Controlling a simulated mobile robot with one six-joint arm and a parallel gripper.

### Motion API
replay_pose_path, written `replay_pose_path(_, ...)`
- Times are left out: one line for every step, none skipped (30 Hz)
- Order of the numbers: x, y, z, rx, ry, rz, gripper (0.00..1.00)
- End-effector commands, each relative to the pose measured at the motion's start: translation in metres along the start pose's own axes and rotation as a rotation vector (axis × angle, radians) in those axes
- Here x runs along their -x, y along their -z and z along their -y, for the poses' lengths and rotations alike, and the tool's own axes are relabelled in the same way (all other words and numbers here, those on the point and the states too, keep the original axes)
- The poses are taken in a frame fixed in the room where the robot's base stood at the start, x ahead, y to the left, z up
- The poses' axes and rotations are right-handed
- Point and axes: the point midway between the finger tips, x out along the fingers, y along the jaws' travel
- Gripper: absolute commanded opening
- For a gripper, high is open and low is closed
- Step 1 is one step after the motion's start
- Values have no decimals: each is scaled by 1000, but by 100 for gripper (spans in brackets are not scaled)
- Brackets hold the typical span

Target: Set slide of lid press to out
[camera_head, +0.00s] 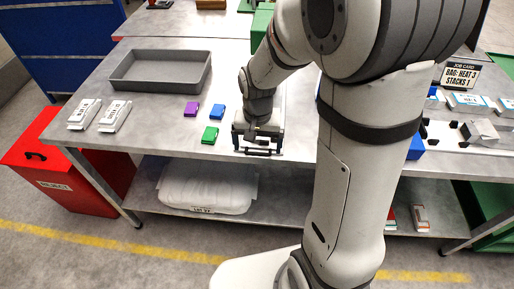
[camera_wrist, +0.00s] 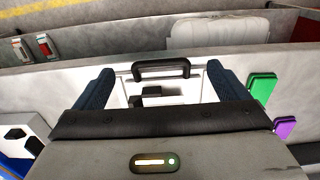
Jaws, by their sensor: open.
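My gripper (camera_head: 258,141) points down at the front edge of the bench, with its two dark blue fingers apart. In the wrist view my gripper (camera_wrist: 160,74) has a black bar handle (camera_wrist: 162,70) between and just beyond its fingertips, and nothing is clamped. The handle is on a white plate (camera_wrist: 180,91) with a small black block on it, which looks like the slide of the lid press. In the head view the handle (camera_head: 258,152) shows just in front of my fingers. My arm hides most of the press, so I cannot tell how far the slide is out.
Purple (camera_head: 191,109), blue (camera_head: 217,112) and green (camera_head: 210,134) blocks lie left of my gripper. A grey tray (camera_head: 160,86) and two white packs (camera_head: 115,116) are farther left. A white bag (camera_head: 206,186) lies on the lower shelf. A red reject bin (camera_head: 70,175) stands at left.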

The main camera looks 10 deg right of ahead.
Motion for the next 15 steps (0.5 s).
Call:
replay_pose_path(11, 1, 1, 0, 3, -6, 94)
replay_pose_path(17, 1, 1, 0, 3, -6, 94)
replay_pose_path(23, 1, 0, 0, 2, -5, 94)
replay_pose_path(28, 1, 0, 0, 2, -5, 94)
replay_pose_path(32, 1, 0, 0, 2, -4, 94)
replay_pose_path(38, 1, 1, 0, 2, -4, 94)
replay_pose_path(41, 1, 0, 0, 2, -3, 94)
replay_pose_path(44, 1, 0, 0, 1, -3, 94)
replay_pose_path(47, 1, 0, 0, 1, -2, 94)
replay_pose_path(49, 0, 0, 0, 1, -1, 94)
replay_pose_path(50, 0, 0, 0, 0, 0, 94)
replay_pose_path(51, 0, 0, 0, 0, 0, 94)
replay_pose_path(52, 0, 0, 0, 0, 1, 94)
replay_pose_path(52, 0, 0, 0, 0, 1, 94)
replay_pose_path(52, 0, 0, 0, 0, 1, 94)
